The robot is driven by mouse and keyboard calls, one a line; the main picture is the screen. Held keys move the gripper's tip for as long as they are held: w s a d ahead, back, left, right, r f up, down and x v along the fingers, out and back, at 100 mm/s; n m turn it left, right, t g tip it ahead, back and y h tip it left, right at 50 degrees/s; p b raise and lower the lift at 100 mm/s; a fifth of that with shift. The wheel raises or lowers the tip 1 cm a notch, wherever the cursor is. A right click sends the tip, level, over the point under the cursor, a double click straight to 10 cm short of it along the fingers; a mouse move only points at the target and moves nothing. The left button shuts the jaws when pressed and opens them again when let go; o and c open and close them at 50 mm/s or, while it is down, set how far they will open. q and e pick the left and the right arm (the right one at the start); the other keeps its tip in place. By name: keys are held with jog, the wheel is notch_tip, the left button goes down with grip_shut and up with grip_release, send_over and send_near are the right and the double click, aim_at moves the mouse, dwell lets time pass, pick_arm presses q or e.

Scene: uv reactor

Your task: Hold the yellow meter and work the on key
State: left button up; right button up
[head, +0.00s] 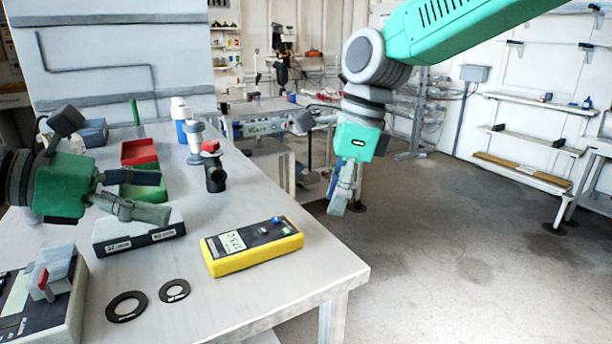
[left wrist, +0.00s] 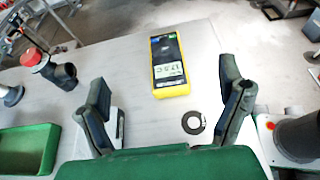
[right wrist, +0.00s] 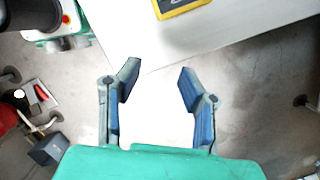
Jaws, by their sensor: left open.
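The yellow meter (head: 252,246) lies flat on the grey table near its right edge, with a lit display (head: 233,242) at its left end and a blue part at its far right corner. It also shows ahead of the open fingers in the left wrist view (left wrist: 170,60). The on key cannot be told apart at this size. My left gripper (head: 150,209) is open and empty, above the table left of the meter. My right gripper (head: 345,188) is beyond the table's right edge, apart from the meter. Its fingers stand apart and empty in the right wrist view (right wrist: 158,76).
Two black rings (head: 127,306) lie at the table's front. A labelled box (head: 138,238) stands below my left gripper. Red (head: 139,152) and green (head: 150,187) bins, a black pipe fitting (head: 215,176) and bottles stand behind. The table surface around the meter is clear.

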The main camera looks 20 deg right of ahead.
pick_arm(q)
send_near(219, 245)
jog(key=shift+x, duration=1.2)
jog(key=x, duration=0.8)
jog(key=shift+s+r, duration=0.1)
jog(key=shift+a, duration=0.1)
pick_arm(e)
jog(key=a+r+t+y, duration=0.1)
jog(key=a+r, duration=0.3)
jog(key=shift+a+m, duration=0.2)
jog(key=shift+m, duration=0.2)
pick_arm(q)
jog(key=shift+a, duration=0.1)
pick_arm(e)
jog(key=shift+a, duration=0.1)
